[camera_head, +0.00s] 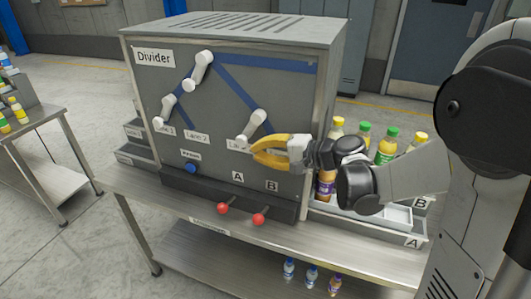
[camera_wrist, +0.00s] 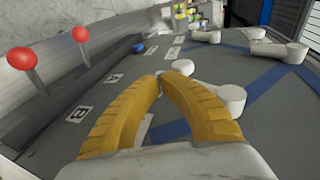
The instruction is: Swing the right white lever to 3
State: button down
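The right white lever (camera_head: 252,126) is on the grey divider panel (camera_head: 222,95). Its narrower end points down and left, toward a label that reads "La", the rest hidden by my gripper. In the wrist view the lever (camera_wrist: 232,98) lies just beyond and right of my fingers. My gripper (camera_head: 254,150) has curved yellow fingers just below and right of the lever's lower end. In the wrist view its fingertips (camera_wrist: 162,77) meet, with a hollow between the fingers and nothing held. I cannot tell whether a finger touches the lever. A white label (camera_wrist: 145,130) shows partly between the fingers.
An upper white lever (camera_head: 199,70) and a left white lever (camera_head: 165,108) are on the same panel. A blue button (camera_head: 191,169) and two red-knobbed levers (camera_head: 223,208) are below. Bottles (camera_head: 386,147) stand in trays at right. The space before the panel's left half is clear.

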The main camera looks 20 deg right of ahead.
jog(key=shift+w+a, duration=0.6)
jog(key=shift+a, duration=0.2)
jog(key=shift+a, duration=0.1)
